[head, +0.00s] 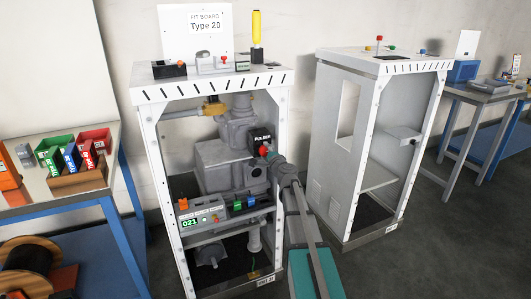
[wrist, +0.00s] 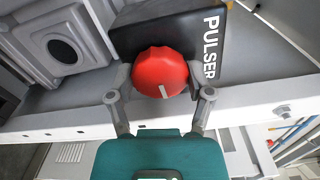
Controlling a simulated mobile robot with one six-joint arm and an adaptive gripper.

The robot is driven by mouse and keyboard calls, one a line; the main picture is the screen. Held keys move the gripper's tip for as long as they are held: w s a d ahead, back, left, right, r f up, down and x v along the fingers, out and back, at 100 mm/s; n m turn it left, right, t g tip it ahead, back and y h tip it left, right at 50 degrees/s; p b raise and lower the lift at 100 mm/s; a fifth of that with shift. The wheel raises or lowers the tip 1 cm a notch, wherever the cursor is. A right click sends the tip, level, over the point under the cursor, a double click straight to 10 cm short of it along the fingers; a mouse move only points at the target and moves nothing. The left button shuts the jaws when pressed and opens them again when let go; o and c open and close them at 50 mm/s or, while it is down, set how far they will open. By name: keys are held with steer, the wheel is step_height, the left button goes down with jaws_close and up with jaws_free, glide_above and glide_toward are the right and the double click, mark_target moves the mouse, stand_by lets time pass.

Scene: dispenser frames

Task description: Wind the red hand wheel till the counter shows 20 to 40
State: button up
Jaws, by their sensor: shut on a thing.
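The red hand wheel (head: 264,150) sits on the front of a black box marked PULSER (head: 259,137), inside the left white frame. In the wrist view the wheel (wrist: 160,72) is a round red knob with a pale mark at its lower edge, below the middle. My gripper (wrist: 160,93) is shut on the wheel, with one finger at each side. In the head view my gripper (head: 272,156) reaches the wheel from the lower right and hides part of it. The counter (head: 189,223), a small green display at the lower left of the frame, reads 021.
The left frame (head: 146,160) has posts on both sides of the opening and grey machinery inside. A board reading Type 20 (head: 195,33) stands on its top. A second frame (head: 333,135) stands to the right. A table with coloured bins (head: 55,158) is at left.

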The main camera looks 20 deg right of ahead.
steer(key=shift+w+m, duration=0.1)
steer(key=shift+m, duration=0.4)
steer(key=o, duration=1.1)
steer(key=shift+o, duration=0.2)
steer(key=s, duration=1.2)
